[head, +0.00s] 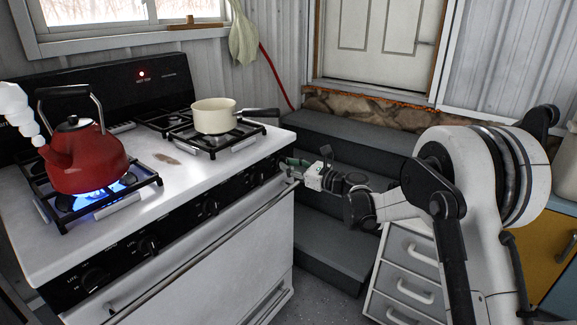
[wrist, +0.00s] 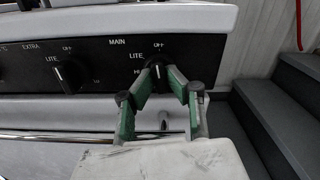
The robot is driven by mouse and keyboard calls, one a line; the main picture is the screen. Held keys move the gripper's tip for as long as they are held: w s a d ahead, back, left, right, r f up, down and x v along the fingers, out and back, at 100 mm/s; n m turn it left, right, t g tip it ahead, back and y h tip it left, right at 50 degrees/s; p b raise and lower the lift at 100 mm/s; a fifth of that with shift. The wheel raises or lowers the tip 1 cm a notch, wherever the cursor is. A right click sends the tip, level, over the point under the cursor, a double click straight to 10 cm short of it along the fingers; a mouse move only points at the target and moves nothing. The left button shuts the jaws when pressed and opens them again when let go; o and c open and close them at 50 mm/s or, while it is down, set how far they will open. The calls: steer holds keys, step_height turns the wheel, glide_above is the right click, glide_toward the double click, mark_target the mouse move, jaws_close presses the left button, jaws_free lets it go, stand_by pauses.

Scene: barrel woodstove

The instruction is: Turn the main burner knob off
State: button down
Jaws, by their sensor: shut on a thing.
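The main burner knob (wrist: 158,71) is a dark knob at the right end of the black stove panel, beside the "MAIN" label. OFF is printed above it, with LITE and HI to its left. A pale mark on its face looks roughly upright, towards OFF. My gripper (wrist: 163,70) has its green fingers around the knob, one on each side, shut on it; they partly hide it. In the head view my gripper (head: 299,164) is at the right front corner of the stove and this knob is not clearly visible.
The white stove (head: 190,275) has several other knobs and a front rail (head: 215,240) below them. A red kettle (head: 85,158) sits over a blue flame (head: 90,196). A cream pan (head: 213,117) stands behind. Dark steps (head: 335,260) and white drawers (head: 408,270) are to the right.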

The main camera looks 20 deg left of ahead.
steer(key=shift+m, duration=0.8)
steer(key=c, duration=1.7)
jaws_free()
steer(key=shift+c, duration=0.2)
steer(key=shift+d, duration=0.1)
steer(key=v, duration=1.2)
steer(key=shift+r, duration=0.15)
